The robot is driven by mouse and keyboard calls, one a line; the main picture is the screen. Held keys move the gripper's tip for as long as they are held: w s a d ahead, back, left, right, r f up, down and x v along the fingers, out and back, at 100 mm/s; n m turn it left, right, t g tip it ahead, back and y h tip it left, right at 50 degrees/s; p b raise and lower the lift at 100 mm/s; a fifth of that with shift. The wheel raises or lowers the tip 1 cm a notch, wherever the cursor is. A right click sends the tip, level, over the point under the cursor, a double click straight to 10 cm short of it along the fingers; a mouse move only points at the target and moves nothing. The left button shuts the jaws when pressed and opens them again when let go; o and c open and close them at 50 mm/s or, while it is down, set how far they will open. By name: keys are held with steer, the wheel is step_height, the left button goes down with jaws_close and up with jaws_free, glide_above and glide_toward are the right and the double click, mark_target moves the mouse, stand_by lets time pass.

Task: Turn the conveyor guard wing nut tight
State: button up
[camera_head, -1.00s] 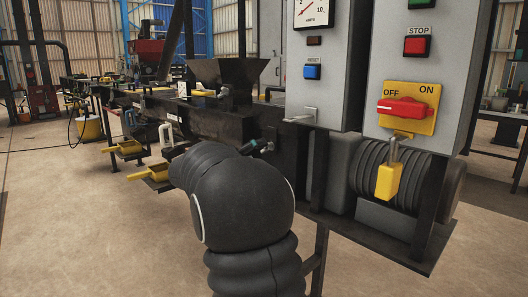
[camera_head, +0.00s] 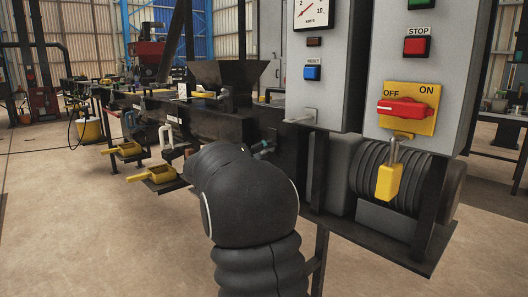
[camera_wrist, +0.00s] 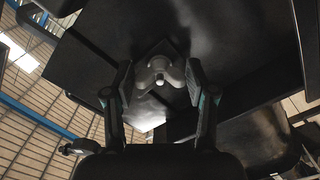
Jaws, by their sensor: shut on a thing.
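The wing nut (camera_wrist: 160,72) shows near the upper middle of the wrist view. It is a grey winged piece around a pale stud end, set against a dark plate (camera_wrist: 230,55). My gripper (camera_wrist: 160,84) has one finger on each side of it and is shut on its wings. In the head view my own arm hides the nut and nearly all of my gripper. How tightly the nut sits against the plate cannot be told.
A grey control cabinet (camera_head: 431,60) with a red switch handle (camera_head: 403,107) and a hanging yellow padlock (camera_head: 389,181) stands at right. Open floor (camera_head: 90,230) lies at front left.

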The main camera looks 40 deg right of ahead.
steer(key=shift+r+m+p, duration=0.1)
steer(key=shift+m+p, duration=0.3)
steer(key=m+p, duration=0.2)
steer(key=shift+m, duration=0.4)
steer(key=m, duration=0.5)
steer(key=shift+w, duration=0.1)
steer(key=m, duration=0.4)
steer(key=m+b, duration=0.1)
steer(key=m, duration=0.1)
steer(key=shift+f, duration=0.25)
steer(key=m+b, duration=0.2)
steer(key=m, duration=0.3)
steer(key=shift+w+r+b, duration=0.1)
steer(key=shift+b, duration=0.2)
steer(key=o, duration=1.2)
steer(key=shift+c, duration=0.2)
